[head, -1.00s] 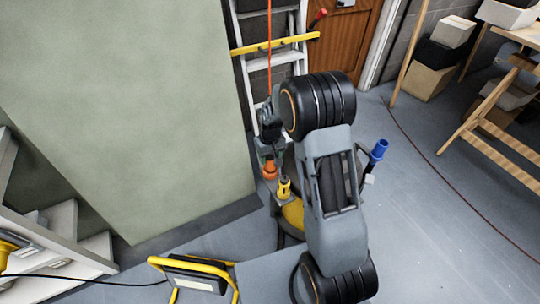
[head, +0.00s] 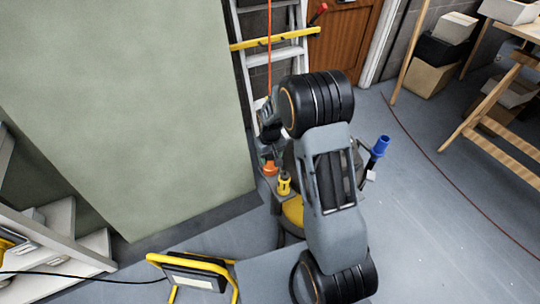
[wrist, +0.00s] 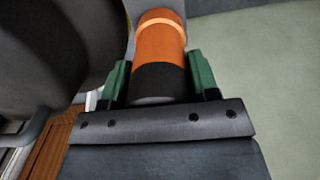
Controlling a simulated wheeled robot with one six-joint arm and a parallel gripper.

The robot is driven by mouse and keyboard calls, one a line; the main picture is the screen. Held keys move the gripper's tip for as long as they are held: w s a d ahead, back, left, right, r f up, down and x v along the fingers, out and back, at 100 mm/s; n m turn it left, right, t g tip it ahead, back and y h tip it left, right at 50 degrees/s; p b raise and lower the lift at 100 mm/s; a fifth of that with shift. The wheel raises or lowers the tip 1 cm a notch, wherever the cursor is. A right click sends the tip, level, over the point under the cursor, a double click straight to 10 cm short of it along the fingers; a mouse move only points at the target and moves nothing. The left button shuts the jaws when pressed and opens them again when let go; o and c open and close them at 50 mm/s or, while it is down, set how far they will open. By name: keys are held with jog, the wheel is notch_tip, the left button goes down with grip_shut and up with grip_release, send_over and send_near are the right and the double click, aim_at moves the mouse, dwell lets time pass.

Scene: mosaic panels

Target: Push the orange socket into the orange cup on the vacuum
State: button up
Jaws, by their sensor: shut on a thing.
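My gripper (head: 267,152) points down over the left side of the vacuum (head: 292,213), which is mostly behind my arm. In the wrist view, its green fingers are shut on the orange socket (wrist: 160,82), whose black part sits between them. Orange (wrist: 160,45) continues beyond the fingers, with a paler ring near its far end. In the head view, orange shows just below the fingers (head: 270,168), where the socket and the orange cup meet or overlap. I cannot tell how deep the socket sits.
A yellow cup (head: 284,185) stands right beside the orange one. A blue cup (head: 379,147) is at the vacuum's right. A large pale green panel (head: 130,110) stands close on the left. A ladder (head: 272,60) is behind. A yellow-framed lamp (head: 193,275) is in front.

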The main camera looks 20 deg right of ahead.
jog(key=o, duration=1.3)
notch_tip(320, 180, up, 14)
jog(key=p, duration=0.3)
jog(key=shift+w+f, duration=0.1)
jog(key=shift+w, duration=0.05)
jog(key=s+r+t+p, duration=0.1)
jog(key=s+r+p, duration=0.5)
jog(key=r, duration=0.3)
jog(key=s+r+m+t+p, duration=0.1)
jog(key=s+r+p, duration=0.5)
jog(key=r, duration=0.3)
jog(key=s+r+t+p, duration=0.1)
jog(key=s+r+p, duration=0.5)
jog(key=s+r, duration=0.2)
notch_tip(320, 180, up, 2)
jog(key=shift+s+a+r+m+t+p, duration=0.1)
jog(key=shift+a+m+t+p, duration=0.05)
jog(key=shift+m+t+p, duration=0.25)
